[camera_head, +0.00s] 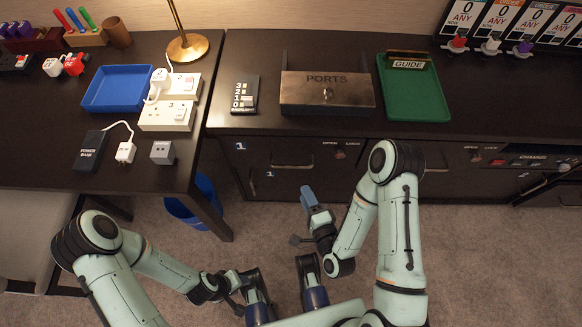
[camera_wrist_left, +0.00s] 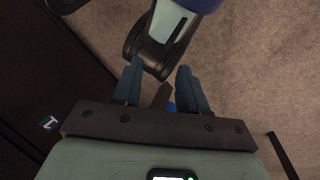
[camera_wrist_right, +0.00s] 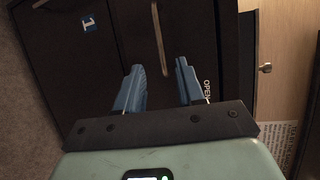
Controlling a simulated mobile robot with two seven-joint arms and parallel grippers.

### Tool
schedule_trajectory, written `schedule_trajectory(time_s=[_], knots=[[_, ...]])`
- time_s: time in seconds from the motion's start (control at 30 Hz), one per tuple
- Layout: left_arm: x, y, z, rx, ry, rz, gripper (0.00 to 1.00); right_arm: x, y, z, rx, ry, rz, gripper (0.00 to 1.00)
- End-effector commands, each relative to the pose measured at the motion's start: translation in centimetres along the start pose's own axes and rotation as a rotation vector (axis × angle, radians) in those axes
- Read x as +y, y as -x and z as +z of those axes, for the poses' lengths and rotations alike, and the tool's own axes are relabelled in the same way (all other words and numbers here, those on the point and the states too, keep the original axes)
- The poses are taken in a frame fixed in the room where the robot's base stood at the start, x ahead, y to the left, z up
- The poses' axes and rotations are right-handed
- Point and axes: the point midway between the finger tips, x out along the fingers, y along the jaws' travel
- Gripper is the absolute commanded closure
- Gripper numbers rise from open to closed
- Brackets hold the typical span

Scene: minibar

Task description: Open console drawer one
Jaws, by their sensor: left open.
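The console drawer front marked "1" (camera_head: 270,174) is dark wood, under the counter in the head view, and appears shut. Its bar handle (camera_head: 292,166) runs across the front. In the right wrist view the same handle (camera_wrist_right: 158,35) shows upright, beyond and between my fingertips, and the "1" label (camera_wrist_right: 90,23) is at upper left. My right gripper (camera_head: 308,198) is in front of the drawer, open and empty, apart from the handle. My left gripper (camera_wrist_left: 158,85) is open and empty over the floor, away from the drawer; part of my own arm shows beyond it.
A PORTS box (camera_head: 327,92) and a green GUIDE tray (camera_head: 413,110) stand on the counter above. The left desk holds a blue tray (camera_head: 117,88) and several chargers. A blue bin (camera_head: 190,205) stands under that desk. Carpet in front of the drawers is clear.

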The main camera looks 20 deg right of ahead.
Motion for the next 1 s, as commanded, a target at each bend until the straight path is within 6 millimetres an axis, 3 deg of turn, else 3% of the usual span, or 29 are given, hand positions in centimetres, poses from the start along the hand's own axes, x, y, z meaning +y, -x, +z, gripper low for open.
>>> schedule_trajectory(time_s=[0.27,0.43,0.7,1.0], knots=[[-1.3,-3.0,-4.7,0.123,0.012,-0.007,0.57,0.3,-2.6,0.0,0.000,0.003,-0.002,0.62],[-2.1,-4.6,-8.1,0.213,0.019,-0.013,0.57,0.3,-5.4,0.0,0.000,0.004,-0.002,0.62],[-2.2,-4.6,-8.8,0.235,0.020,-0.014,0.57,0.0,-10.6,0.0,0.000,0.004,0.000,0.62],[-2.3,-4.8,-9.4,0.252,0.021,-0.015,0.57,0.1,-12.9,0.0,0.000,0.004,0.004,0.62]])
